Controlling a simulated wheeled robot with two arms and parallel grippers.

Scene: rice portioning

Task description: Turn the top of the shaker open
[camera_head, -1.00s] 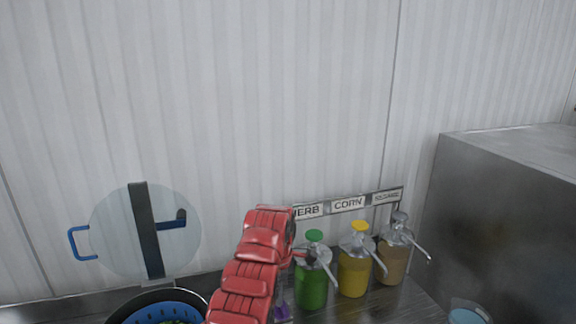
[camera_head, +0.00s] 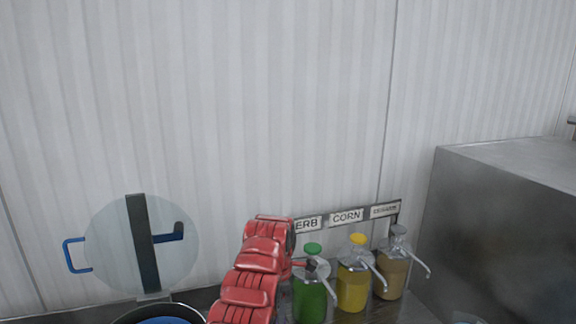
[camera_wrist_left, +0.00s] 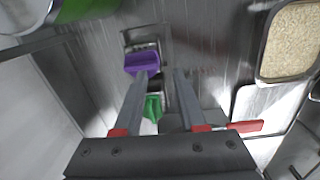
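No shaker can be clearly made out in either view. My left arm, red and segmented, rises from the bottom middle of the head view; its fingertips cannot be made out there. In the left wrist view the two grey fingers of my left gripper (camera_wrist_left: 162,76) stand apart. A purple piece (camera_wrist_left: 142,62) shows at the left fingertip; whether they touch cannot be told. A green piece (camera_wrist_left: 153,107) shows lower down between the fingers, partly hidden. My right gripper is in neither view.
Green (camera_head: 309,300), yellow (camera_head: 353,288) and tan (camera_head: 392,278) pump bottles stand just right of my left arm, before a label rack (camera_head: 346,217). A round clear lid (camera_head: 110,240) is at left, a steel box (camera_head: 490,220) at right. A rice tray (camera_wrist_left: 290,40) shows in the wrist view.

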